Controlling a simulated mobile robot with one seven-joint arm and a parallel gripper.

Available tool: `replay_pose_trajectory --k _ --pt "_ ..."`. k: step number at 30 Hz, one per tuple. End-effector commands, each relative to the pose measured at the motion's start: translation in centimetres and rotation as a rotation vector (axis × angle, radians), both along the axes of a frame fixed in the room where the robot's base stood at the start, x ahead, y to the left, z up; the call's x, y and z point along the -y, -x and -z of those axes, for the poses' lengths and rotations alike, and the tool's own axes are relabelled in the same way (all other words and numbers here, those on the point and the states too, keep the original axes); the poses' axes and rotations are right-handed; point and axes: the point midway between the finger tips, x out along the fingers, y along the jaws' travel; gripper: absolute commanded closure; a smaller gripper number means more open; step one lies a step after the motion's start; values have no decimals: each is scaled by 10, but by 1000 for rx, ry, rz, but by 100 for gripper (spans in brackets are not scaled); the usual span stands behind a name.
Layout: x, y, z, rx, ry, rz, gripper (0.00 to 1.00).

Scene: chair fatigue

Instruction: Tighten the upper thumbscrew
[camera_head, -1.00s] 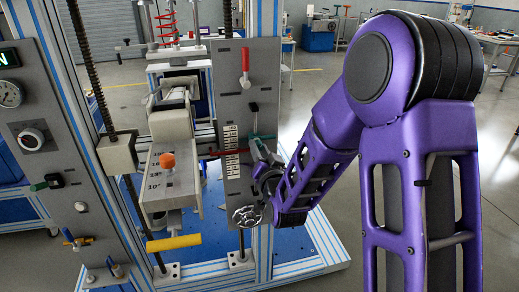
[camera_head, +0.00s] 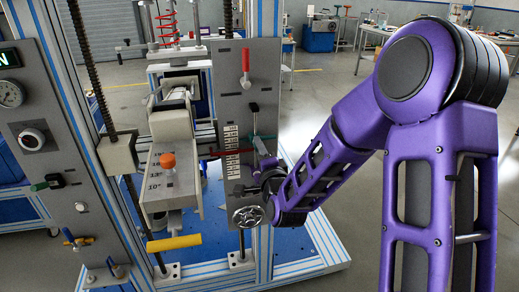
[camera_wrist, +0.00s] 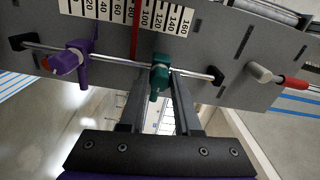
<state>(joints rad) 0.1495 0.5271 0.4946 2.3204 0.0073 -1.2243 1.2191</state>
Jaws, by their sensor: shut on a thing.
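The upper thumbscrew is the green one (camera_wrist: 155,90), on a green collar (camera_wrist: 161,68) around a thin metal rod (camera_wrist: 115,60) in the wrist view. The green collar also shows in the head view (camera_head: 263,137), beside the upper part of the scale. My gripper (camera_wrist: 162,86) reaches up to it, with the thumbscrew's stem between its two dark fingers, shut on it. In the head view my gripper (camera_head: 262,168) is at the right edge of the grey panel, and its fingertips are hard to make out. A purple collar with its own thumbscrew (camera_wrist: 66,62) sits lower on the same rod.
The numbered scale (camera_wrist: 125,14) and a red pointer (camera_wrist: 135,32) lie close to the fingers. A red-handled lever (camera_head: 245,66) is above on the panel, and a handwheel (camera_head: 248,216) is below. Open floor lies right of the frame.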

Motion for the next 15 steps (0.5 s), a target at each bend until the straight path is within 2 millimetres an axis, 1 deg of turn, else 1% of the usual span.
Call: replay_pose_trajectory --k 6,15 --pt "0 -1 -1 -49 -181 1 100" --pt "-1 -1 -2 -99 -354 -1 100"
